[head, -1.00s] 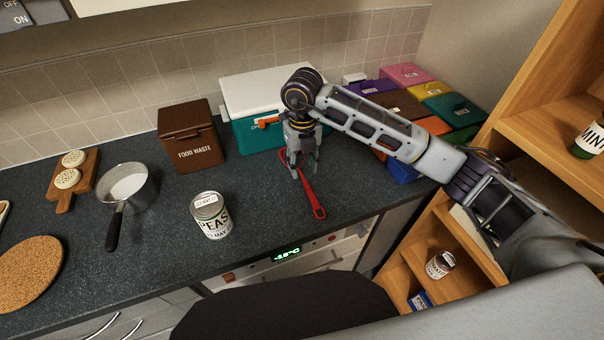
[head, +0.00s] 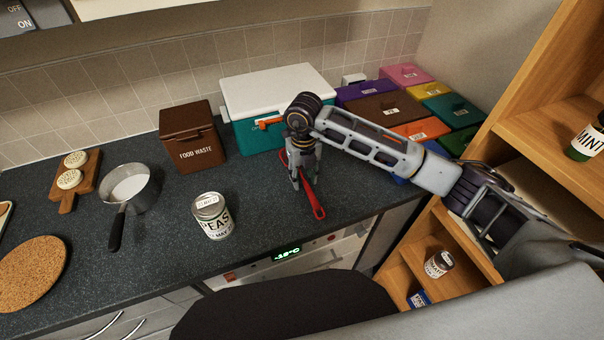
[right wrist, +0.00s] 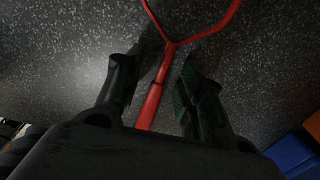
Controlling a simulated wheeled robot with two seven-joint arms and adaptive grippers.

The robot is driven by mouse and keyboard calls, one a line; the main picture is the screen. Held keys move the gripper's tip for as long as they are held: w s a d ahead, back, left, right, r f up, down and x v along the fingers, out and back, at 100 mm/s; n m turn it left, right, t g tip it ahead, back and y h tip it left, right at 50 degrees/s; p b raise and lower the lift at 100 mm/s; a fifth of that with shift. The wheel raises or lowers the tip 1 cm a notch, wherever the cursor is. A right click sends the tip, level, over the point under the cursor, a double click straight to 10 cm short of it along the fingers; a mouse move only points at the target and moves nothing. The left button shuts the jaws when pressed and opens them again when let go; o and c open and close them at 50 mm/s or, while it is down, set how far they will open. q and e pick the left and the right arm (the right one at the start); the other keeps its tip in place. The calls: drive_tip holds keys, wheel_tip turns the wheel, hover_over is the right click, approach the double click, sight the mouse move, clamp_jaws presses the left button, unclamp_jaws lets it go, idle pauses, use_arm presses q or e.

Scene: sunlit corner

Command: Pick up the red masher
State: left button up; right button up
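The red masher (head: 317,204) lies on the dark worktop, its handle end toward the front edge. Its upper part is partly hidden behind my right gripper (head: 304,184) in the head view. In the right wrist view, the masher (right wrist: 153,98) shows its forked neck ahead and its handle running back between the two fingers. My right gripper (right wrist: 158,82) is open there, one finger on each side of the handle, with gaps visible. My left gripper is in neither view.
A teal and white cooler box (head: 285,95) stands close behind the gripper. A brown food waste bin (head: 191,140), a can of peas (head: 211,216) and a saucepan (head: 130,187) stand to the left. Coloured boxes (head: 415,130) sit at the right. Worktop between can and masher is clear.

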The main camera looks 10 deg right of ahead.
sight(303, 178)
drive_tip(key=shift+c, duration=0.5)
clamp_jaws()
wheel_tip(303, 178, up, 10)
drive_tip(key=b, duration=0.1)
idle(0.9)
idle(0.3)
